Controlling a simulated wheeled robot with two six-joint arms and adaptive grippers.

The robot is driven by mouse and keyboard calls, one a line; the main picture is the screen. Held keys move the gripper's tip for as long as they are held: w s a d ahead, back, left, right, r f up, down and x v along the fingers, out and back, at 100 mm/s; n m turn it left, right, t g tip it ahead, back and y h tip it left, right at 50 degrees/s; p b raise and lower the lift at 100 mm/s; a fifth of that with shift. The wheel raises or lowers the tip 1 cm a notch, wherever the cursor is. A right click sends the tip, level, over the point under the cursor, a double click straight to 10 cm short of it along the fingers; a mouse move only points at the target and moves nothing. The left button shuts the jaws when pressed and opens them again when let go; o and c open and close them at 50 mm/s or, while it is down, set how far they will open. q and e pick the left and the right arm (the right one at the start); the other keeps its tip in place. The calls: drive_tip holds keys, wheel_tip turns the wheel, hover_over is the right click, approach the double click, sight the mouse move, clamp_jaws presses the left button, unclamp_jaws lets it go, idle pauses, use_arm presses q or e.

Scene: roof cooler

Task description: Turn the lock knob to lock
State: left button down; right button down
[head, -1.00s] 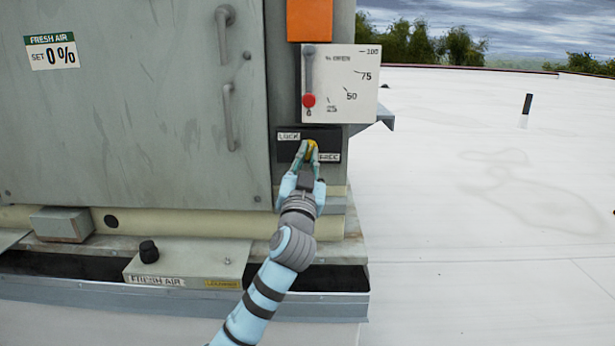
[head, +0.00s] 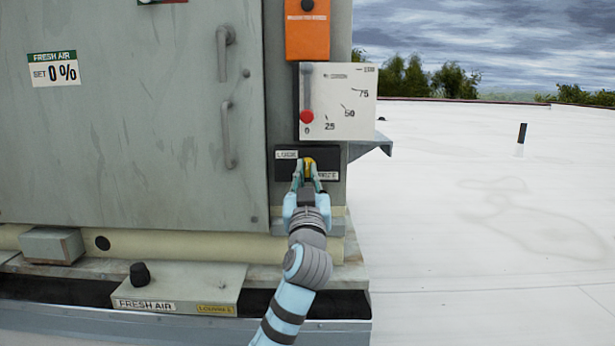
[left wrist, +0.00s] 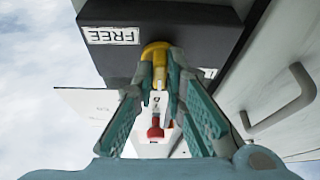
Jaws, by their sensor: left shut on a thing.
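The yellow lock knob (head: 309,163) sits on a black plate (head: 328,162) low on the cooler's corner post. The plate has a LOCK label (head: 286,155) at upper left and a FREE label (head: 327,176) at lower right. My left gripper (head: 308,172) is shut on the knob, with a finger on each side. In the left wrist view the yellow knob (left wrist: 155,58) shows between the fingertips, and the FREE label (left wrist: 114,36) is clear while the other label is mostly hidden. The knob's exact angle is hard to tell. My right gripper is not in view.
Above the plate is a white scale (head: 345,100) with a red pointer (head: 306,117) near 0, and an orange box (head: 307,30) above that. A door with grey handles (head: 228,135) is at left. A FRESH AIR box with a black knob (head: 140,274) stands below.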

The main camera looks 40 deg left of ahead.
use_arm(q)
drive_tip(key=c, duration=1.7)
unclamp_jaws()
drive_tip(key=shift+w, duration=0.1)
drive_tip(key=shift+o, duration=0.2)
drive_tip(key=v, duration=1.2)
